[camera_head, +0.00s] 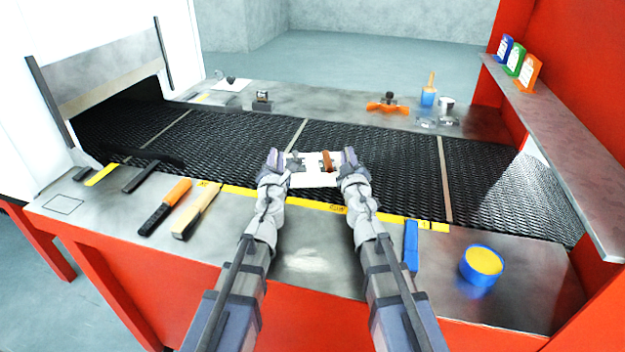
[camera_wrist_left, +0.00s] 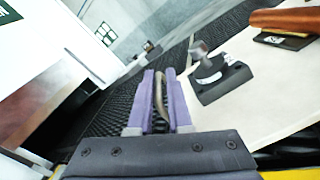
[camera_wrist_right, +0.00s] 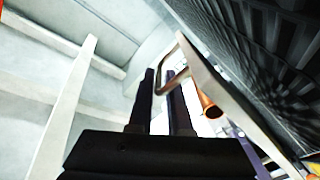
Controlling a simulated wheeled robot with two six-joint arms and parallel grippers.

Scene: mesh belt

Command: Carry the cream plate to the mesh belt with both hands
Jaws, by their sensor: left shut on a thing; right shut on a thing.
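The cream plate (camera_head: 313,181) is held between my two grippers, over the front part of the dark mesh belt (camera_head: 365,143). A small dark and metal item and a brown-handled item (camera_head: 327,161) rest on it. My left gripper (camera_head: 273,160) is shut on the plate's left handle (camera_wrist_left: 158,88). My right gripper (camera_head: 349,158) is shut on the right handle (camera_wrist_right: 166,85). In the left wrist view the plate (camera_wrist_left: 262,85) shows its pale surface with the dark item (camera_wrist_left: 220,80) on it. I cannot tell whether the plate touches the belt.
An orange-handled tool (camera_head: 165,207), a wooden-handled brush (camera_head: 197,210), a blue item (camera_head: 411,245) and a blue tub with yellow contents (camera_head: 483,262) lie on the front metal ledge. An orange item (camera_head: 387,107) and a blue cup (camera_head: 428,97) stand on the far ledge.

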